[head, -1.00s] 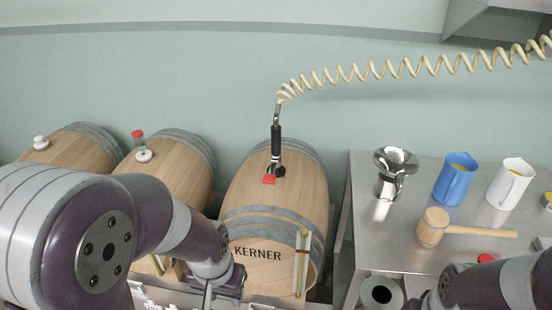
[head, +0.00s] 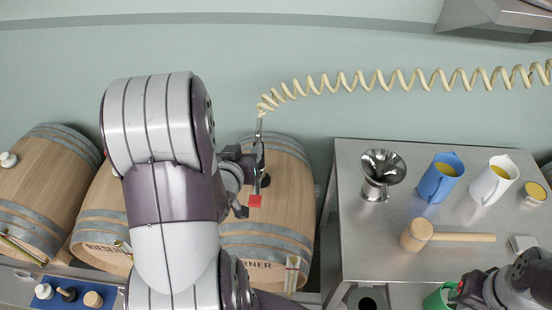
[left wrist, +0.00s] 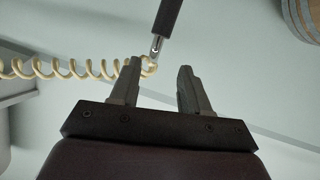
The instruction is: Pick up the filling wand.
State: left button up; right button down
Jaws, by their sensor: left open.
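The filling wand (head: 259,130) has a steel neck and a dark grip and hangs on a cream coiled hose. It stands upright at the bung hole of the KERNER barrel (head: 270,238), next to a red tag (head: 255,201). My left gripper (head: 252,180) is open beside the wand and partly hides its grip. In the left wrist view, my left gripper (left wrist: 160,66) has nothing between its fingers. The wand's dark grip (left wrist: 168,16) shows just beyond the fingertips. My right gripper (head: 462,290) is at the lower right, its fingers unclear.
The coiled hose (head: 400,80) runs to the upper right. A steel table (head: 360,235) holds a steel funnel vessel (head: 381,176), a blue jug (head: 440,179), a white jug (head: 493,181) and a wooden mallet (head: 416,235).

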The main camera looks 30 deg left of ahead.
aim_at(257, 137)
pick_arm(q)
jog(key=shift+p+x, duration=0.3)
jog(key=shift+x, duration=0.8)
jog(key=p+x, duration=0.1)
jog(key=x, duration=0.4)
jog(key=p+x, duration=0.1)
jog(key=x, duration=0.1)
jog(key=shift+w+r+p, duration=0.2)
jog(key=shift+w+p, duration=0.1)
jog(key=shift+w, duration=0.2)
jog(key=shift+w+f, duration=0.3)
jog(key=shift+w, duration=0.1)
jog(key=shift+a, duration=0.1)
jog(key=shift+c, duration=0.3)
pick_arm(e)
jog(key=r, duration=0.3)
jog(key=shift+s+d+r, duration=0.1)
jog(key=shift+s+r, duration=0.1)
jog(key=shift+s, duration=0.15)
pick_arm(q)
jog(key=shift+w, duration=0.1)
grip_shut()
